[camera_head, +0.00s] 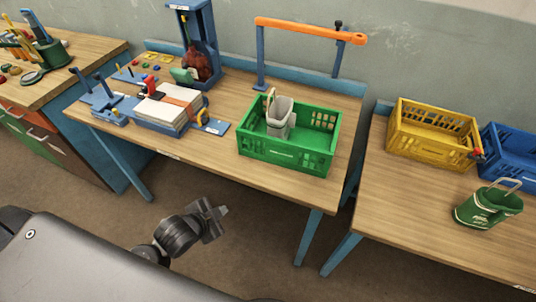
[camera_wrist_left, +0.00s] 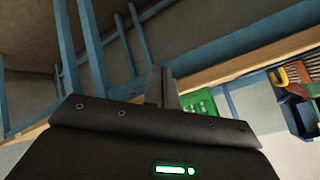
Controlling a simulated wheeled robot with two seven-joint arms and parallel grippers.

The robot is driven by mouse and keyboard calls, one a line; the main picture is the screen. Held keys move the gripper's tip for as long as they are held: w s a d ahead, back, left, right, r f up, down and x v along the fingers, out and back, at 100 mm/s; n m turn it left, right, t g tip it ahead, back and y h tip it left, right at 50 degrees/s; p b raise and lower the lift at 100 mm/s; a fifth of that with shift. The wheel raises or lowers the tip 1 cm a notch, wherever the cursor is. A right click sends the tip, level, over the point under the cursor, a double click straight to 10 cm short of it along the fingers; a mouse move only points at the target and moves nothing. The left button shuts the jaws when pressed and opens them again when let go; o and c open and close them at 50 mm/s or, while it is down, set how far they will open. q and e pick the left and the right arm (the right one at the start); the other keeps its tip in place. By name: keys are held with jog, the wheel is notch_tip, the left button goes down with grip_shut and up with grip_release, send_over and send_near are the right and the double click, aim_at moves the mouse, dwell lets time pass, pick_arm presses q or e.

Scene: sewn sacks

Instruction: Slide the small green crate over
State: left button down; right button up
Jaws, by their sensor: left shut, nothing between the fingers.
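The small green crate (camera_head: 288,160) stands upright on the middle table (camera_head: 210,160), near its right end. A light grey handled container (camera_head: 280,118) stands inside it. My left gripper (camera_head: 222,211) is in front of the table, apart from the crate and to its lower left in the head view. It is shut and empty. In the left wrist view the closed fingers (camera_wrist_left: 161,88) point toward the table edge, and a green part, probably the crate (camera_wrist_left: 200,104), shows just beyond them. My right gripper is in neither view.
A blue press (camera_head: 198,45), sewn bundles (camera_head: 168,108) and blue fixtures stand left of the crate. An orange bar (camera_head: 310,30) on blue posts rises behind it. The right table holds a yellow crate (camera_head: 430,140), a blue crate (camera_head: 510,150) and a green pail (camera_head: 488,207). The table's front strip is clear.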

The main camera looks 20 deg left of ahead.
aim_at(281, 151)
pick_arm(q)
jog(key=w+r+m+t+h, duration=0.1)
jog(key=w+r+m+h, duration=0.4)
jog(key=m, duration=0.4)
jog(key=w+r+m+t+h, duration=0.2)
jog(key=r+m+h, duration=0.2)
jog(key=m+h, duration=0.4)
jog(key=shift+m+y, duration=0.4)
jog(key=shift+m, duration=0.2)
jog(key=p+x, duration=0.2)
jog(key=x, duration=0.3)
jog(key=p+x, duration=0.2)
jog(key=x, duration=0.3)
jog(key=shift+s+d+r, duration=0.2)
jog(key=shift+d, duration=0.15)
jog(key=w, duration=0.1)
jog(key=w+p, duration=0.1)
jog(key=w, duration=0.1)
jog(key=shift+w+d+f, duration=0.1)
jog(key=shift+w+d, duration=0.05)
jog(key=shift+d, duration=0.15)
jog(key=shift+w+f, duration=0.15)
jog(key=shift+w, duration=0.35)
